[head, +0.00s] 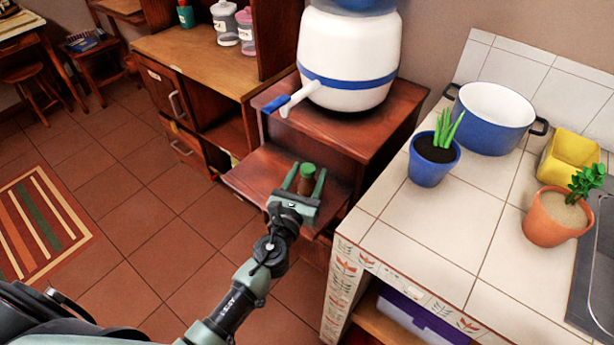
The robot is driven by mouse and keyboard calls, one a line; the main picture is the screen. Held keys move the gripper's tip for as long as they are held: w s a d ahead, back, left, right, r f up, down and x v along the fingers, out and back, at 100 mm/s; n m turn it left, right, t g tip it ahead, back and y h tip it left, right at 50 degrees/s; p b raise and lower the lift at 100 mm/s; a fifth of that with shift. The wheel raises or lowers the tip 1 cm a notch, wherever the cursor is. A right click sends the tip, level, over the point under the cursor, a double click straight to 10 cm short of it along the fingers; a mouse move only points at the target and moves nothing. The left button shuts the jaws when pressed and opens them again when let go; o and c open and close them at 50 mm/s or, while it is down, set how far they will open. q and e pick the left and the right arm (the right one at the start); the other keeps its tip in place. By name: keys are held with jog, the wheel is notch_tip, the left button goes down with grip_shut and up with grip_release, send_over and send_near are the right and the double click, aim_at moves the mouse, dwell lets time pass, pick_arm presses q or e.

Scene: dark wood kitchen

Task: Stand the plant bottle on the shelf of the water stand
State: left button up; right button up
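The plant bottle (307,180), small and dark with a green cap, looks upright over the lower shelf (262,168) of the water stand (345,128). It seems to rest on the shelf, but its base is hidden behind my gripper. My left gripper (308,176) reaches over the shelf from the front. Its two green fingers are spread on either side of the bottle, with what looks like a small gap to it. A white water jug (348,62) with a blue band and tap stands on the upper step. My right gripper is not in view.
The tiled counter (440,240) at right holds a blue pot plant (428,170), a blue cooking pot (488,130), a yellow object (568,158) and a terracotta plant (548,222). A wooden cabinet (200,48) stands left of the stand. The floor at left is open, with a striped rug (40,222).

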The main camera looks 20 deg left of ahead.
pick_arm(q)
jog(key=shift+r, duration=0.25)
jog(key=s+b, duration=0.2)
jog(key=s, duration=1)
jog(key=shift+a, duration=0.15)
